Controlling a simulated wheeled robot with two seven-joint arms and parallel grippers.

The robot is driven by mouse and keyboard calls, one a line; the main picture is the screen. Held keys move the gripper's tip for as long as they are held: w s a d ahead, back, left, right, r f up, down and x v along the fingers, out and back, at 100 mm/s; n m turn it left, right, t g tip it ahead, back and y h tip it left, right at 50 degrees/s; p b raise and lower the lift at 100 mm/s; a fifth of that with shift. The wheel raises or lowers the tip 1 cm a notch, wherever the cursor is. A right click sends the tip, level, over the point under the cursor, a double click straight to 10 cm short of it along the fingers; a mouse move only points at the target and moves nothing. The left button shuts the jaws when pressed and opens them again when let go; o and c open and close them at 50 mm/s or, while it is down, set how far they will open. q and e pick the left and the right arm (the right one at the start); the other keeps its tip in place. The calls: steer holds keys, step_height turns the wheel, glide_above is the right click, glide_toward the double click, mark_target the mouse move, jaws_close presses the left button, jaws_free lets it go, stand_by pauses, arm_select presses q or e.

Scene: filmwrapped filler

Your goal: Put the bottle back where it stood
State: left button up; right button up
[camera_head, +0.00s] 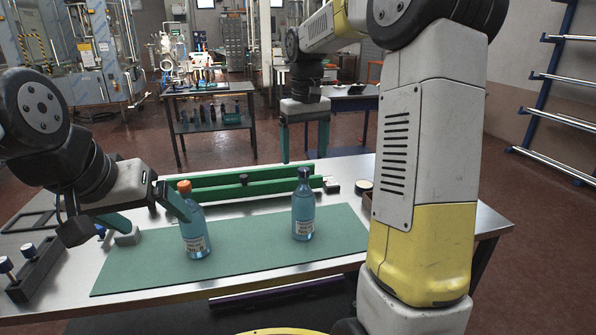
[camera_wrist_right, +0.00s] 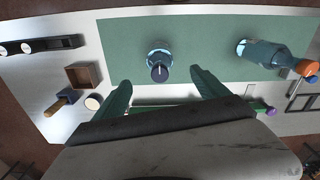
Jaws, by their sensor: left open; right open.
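A blue bottle with an orange cap (camera_head: 196,238) stands upright on the left part of the green mat (camera_head: 265,262); it also shows in the right wrist view (camera_wrist_right: 264,52). A second blue bottle with a dark cap (camera_head: 303,216) stands upright right of the mat's middle; in the right wrist view (camera_wrist_right: 158,67) I see it from above. My left gripper (camera_head: 150,214) is open, with one finger close beside the orange-capped bottle; I cannot tell whether they touch. My right gripper (camera_head: 304,140) is open and empty, above and behind the dark-capped bottle. In the right wrist view its fingers (camera_wrist_right: 163,93) are apart, with that bottle beyond their tips.
A green rail fixture (camera_head: 230,187) lies along the back of the metal table, behind the mat. A small brown open box (camera_wrist_right: 83,75) and a round white-topped item (camera_wrist_right: 93,102) are at the table's right. A black rack with knobs (camera_head: 32,268) is at the left. The mat between the bottles is clear.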

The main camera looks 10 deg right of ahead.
steer(key=s+a+m+t+y, duration=0.2)
steer(key=s+t, duration=0.4)
steer(key=s, duration=1.7)
steer(key=shift+s+r, duration=0.25)
steer(key=shift+r, duration=0.1)
steer(key=shift+a, duration=0.1)
